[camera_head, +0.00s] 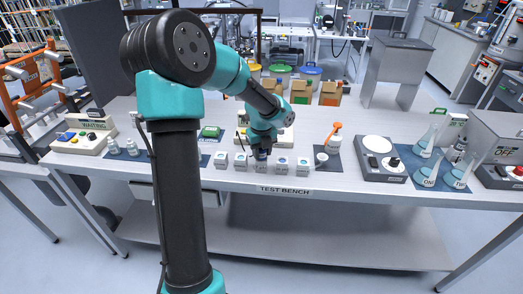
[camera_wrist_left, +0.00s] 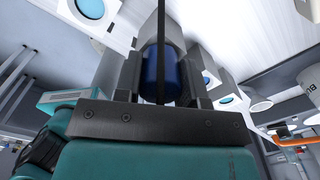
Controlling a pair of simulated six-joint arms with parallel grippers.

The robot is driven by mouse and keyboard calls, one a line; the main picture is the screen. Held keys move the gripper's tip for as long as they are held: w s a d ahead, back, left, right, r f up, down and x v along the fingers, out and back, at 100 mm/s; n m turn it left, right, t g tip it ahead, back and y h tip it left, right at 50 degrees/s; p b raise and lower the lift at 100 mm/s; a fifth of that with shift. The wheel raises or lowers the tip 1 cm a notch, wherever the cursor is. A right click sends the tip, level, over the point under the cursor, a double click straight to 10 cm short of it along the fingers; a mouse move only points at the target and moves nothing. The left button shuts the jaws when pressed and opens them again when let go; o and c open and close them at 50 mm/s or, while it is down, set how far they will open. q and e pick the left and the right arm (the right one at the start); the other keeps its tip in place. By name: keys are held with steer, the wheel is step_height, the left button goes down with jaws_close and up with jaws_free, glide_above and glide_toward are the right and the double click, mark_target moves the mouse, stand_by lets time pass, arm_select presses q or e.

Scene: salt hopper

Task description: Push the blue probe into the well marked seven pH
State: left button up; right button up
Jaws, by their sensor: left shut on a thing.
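My left gripper (camera_head: 261,148) points down at the front of the bench and is shut on the blue probe. In the left wrist view the blue probe (camera_wrist_left: 160,72) sits between the two dark fingers, with a dark cable or rod crossing in front of it. In the head view the gripper is over the middle of a row of small white well blocks (camera_head: 281,165). White blocks with pale blue round tops also show in the left wrist view (camera_wrist_left: 228,99). The number marks are too small to read. The probe's lower tip is hidden, so I cannot tell how far it is in a well.
A hot plate (camera_head: 383,160) and flasks (camera_head: 427,173) stand to the right. An orange-topped bottle (camera_head: 333,138) and a small cup (camera_head: 321,160) are right of the row. Small cartons (camera_head: 301,92) stand behind. The grey bench (camera_head: 350,195) has a front edge close to the blocks.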

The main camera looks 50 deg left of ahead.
arm_select(q)
steer(key=shift+f, duration=0.25)
steer(key=o, duration=1.2)
steer(key=shift+o, duration=0.4)
steer(key=o, duration=0.4)
steer(key=shift+r, duration=0.15)
steer(key=shift+r, duration=2.9)
step_height(320, 180, up, 17)
steer(key=shift+r, duration=0.2)
